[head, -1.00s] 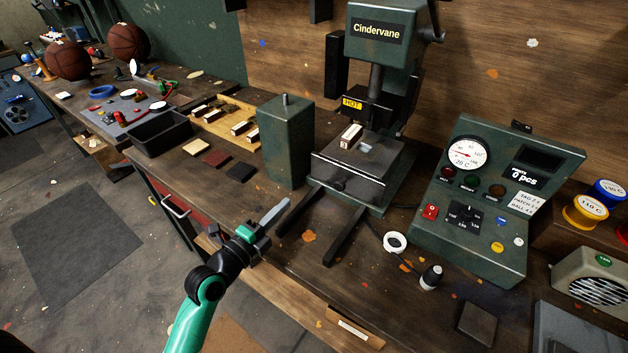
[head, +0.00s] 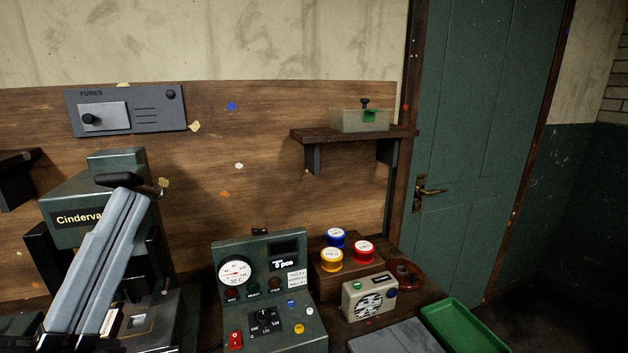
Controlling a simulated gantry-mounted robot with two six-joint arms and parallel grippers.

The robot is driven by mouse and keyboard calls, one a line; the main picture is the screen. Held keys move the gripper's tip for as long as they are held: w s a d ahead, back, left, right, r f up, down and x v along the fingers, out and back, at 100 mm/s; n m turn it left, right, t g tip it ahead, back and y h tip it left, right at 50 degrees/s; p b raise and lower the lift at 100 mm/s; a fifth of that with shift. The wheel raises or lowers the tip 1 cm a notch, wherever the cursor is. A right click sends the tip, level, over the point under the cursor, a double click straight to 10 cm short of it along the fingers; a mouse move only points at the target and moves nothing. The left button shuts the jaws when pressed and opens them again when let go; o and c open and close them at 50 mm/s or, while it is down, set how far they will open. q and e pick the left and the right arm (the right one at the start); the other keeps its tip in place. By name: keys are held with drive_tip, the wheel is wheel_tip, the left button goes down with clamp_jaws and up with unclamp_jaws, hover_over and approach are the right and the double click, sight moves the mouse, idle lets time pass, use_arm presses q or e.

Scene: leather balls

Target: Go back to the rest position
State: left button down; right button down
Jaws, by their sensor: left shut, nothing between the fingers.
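My left gripper (head: 126,202) shows large and close at the lower left of the head view. Its two long grey fingers point up and lie together, with nothing between them. The fingers cover part of the green Cindervane press (head: 118,165), hiding the end of its name and much of its front. I cannot tell how far the fingers are from the press. My right gripper is not in view.
The gauge box (head: 262,280) stands right of the press. Yellow, blue and red-lidded tins (head: 332,258), a small speaker-like box (head: 368,297) and a green tray (head: 470,325) are farther right. A wall shelf (head: 350,134) and a green door (head: 480,150) stand behind.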

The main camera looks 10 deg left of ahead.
use_arm(q)
wheel_tip(320, 180, up, 43)
drive_tip(key=s+n+y+p, duration=0.2)
drive_tip(key=n+p, duration=1.3)
drive_tip(key=p, duration=2.3)
drive_tip(key=shift+s+a+f+t+y, duration=0.15)
drive_tip(key=shift+s+a+t+y, duration=0.1)
drive_tip(key=shift+a+t+y, duration=0.3)
drive_tip(key=shift+d+f, duration=0.1)
